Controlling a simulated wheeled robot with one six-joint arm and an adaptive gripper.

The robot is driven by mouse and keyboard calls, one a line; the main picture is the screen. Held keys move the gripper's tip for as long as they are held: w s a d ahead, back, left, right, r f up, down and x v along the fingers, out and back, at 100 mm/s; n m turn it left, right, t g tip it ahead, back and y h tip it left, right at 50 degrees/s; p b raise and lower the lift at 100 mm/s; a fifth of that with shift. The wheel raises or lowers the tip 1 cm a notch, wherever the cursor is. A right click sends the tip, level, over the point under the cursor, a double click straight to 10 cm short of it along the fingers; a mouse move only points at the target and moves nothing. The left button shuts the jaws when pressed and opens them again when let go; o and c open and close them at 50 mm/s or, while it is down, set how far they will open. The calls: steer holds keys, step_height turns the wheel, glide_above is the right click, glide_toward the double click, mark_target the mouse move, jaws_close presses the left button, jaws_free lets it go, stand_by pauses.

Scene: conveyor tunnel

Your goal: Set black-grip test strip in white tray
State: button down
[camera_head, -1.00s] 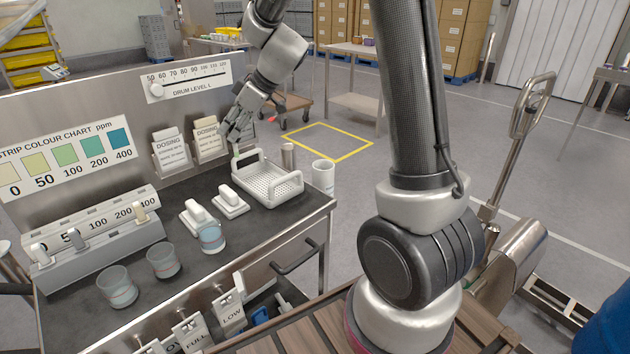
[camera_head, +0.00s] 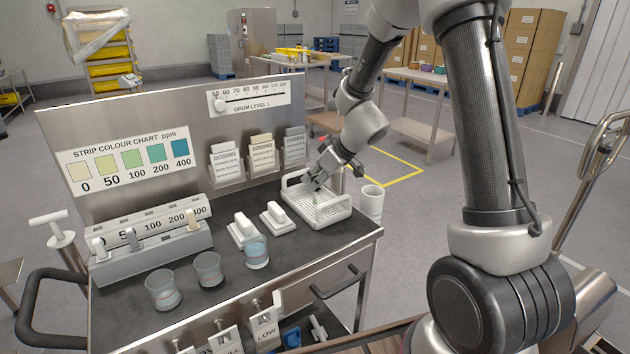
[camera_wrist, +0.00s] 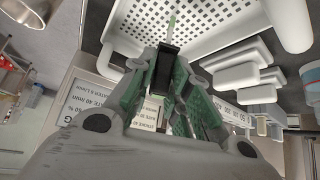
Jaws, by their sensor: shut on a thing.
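My gripper (camera_head: 316,184) is above the white tray (camera_head: 345,214), a perforated tray with raised handles at the right back of the bench. It is shut on the test strip (camera_head: 315,199), which hangs below the fingers over the tray floor. In the wrist view the fingers (camera_wrist: 168,62) close on the strip's black grip (camera_wrist: 165,65), and a thin pale green strip end points toward the perforated floor of the white tray (camera_wrist: 112,38). I cannot tell whether the strip touches the floor.
Two white lidded blocks (camera_head: 277,217) stand left of the tray. Several clear beakers (camera_head: 208,268) stand near the front edge. A white cup (camera_head: 370,202) is right of the tray, with a metal cylinder behind. Card holders (camera_head: 262,153) line the back panel.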

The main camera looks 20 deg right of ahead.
steer(key=shift+f, duration=0.2)
steer(key=c, duration=1.3)
jaws_free()
steer(key=shift+f, duration=0.1)
steer(key=shift+c, duration=0.2)
steer(key=shift+r, duration=0.3)
steer(key=s+d+r+m+g+h, duration=0.1)
steer(key=s+d+r, duration=0.3)
steer(key=s+r, duration=0.5)
steer(key=s+d+r+m, duration=0.2)
steer(key=s+d+r, duration=0.1)
steer(key=s+r, duration=0.55)
steer(key=s+d+m+h, duration=0.2)
steer(key=s+d, duration=0.2)
steer(key=s, duration=0.4)
steer(key=s+d+m+h, duration=0.2)
steer(key=s+d+m, duration=0.1)
steer(key=s, duration=0.5)
steer(key=shift+d+r+g, duration=0.3)
steer(key=shift+d+r, duration=0.1)
steer(key=shift+d, duration=0.05)
steer(key=shift+s, duration=0.1)
